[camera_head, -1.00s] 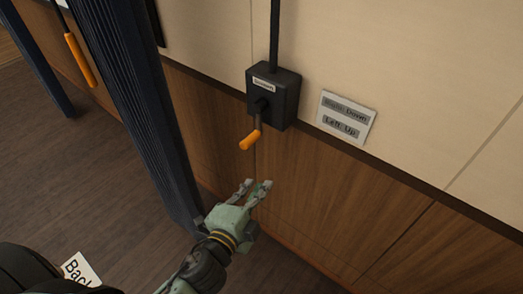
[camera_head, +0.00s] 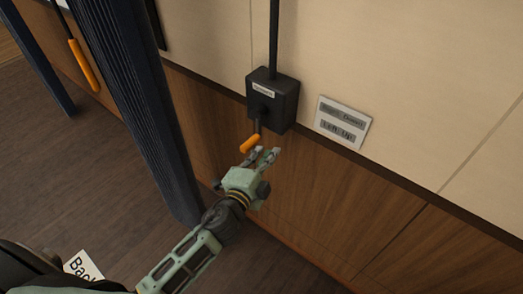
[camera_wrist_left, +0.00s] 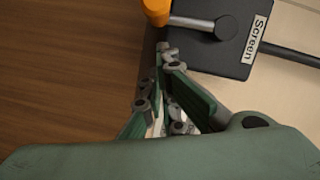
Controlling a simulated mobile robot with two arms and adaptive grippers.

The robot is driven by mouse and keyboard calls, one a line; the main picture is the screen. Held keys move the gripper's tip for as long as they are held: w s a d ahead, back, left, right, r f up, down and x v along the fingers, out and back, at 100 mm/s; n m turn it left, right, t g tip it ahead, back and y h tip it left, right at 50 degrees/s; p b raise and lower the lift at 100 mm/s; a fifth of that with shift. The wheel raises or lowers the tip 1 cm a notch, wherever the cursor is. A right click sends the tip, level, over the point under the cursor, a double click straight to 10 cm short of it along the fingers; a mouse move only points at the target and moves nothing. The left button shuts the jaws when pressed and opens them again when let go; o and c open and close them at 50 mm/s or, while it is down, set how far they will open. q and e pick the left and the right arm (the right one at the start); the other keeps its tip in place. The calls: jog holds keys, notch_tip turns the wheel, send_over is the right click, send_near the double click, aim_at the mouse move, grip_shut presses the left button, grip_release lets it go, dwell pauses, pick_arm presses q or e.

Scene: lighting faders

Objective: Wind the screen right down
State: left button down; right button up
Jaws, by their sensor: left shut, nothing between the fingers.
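The screen's winder is a black box (camera_head: 272,98) on the wall, with a label reading "Screen" in the left wrist view (camera_wrist_left: 255,38). A short crank hangs down from it and ends in an orange handle (camera_head: 250,143). The handle also shows at the top of the left wrist view (camera_wrist_left: 156,11). My left gripper (camera_head: 266,155) is just below and right of the handle, near the wall. Its fingers (camera_wrist_left: 166,58) are shut and empty, close to the handle but not around it. My right gripper is not in view.
A sign (camera_head: 342,122) right of the box has two lines, the lower reading "Left Up". A dark pleated curtain or column (camera_head: 140,110) stands left of the winder. Another orange handle (camera_head: 84,66) hangs at the far left. The wood panelling right of the gripper is clear.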

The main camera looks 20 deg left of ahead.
pick_arm(q)
jog(key=shift+w+a+f, duration=0.1)
jog(key=shift+a+f, duration=0.05)
jog(key=shift+a, duration=0.25)
jog(key=shift+w+a+f, duration=0.1)
jog(key=shift+a, duration=0.3)
jog(key=shift+w+a+f+m+t+b, duration=0.1)
jog(key=shift+a+f+m+t+b, duration=0.1)
jog(key=shift+a+b, duration=0.15)
jog(key=shift+w+a+f+m+t+b, duration=0.1)
jog(key=shift+a+m+b, duration=0.1)
jog(key=shift+a+b, duration=0.1)
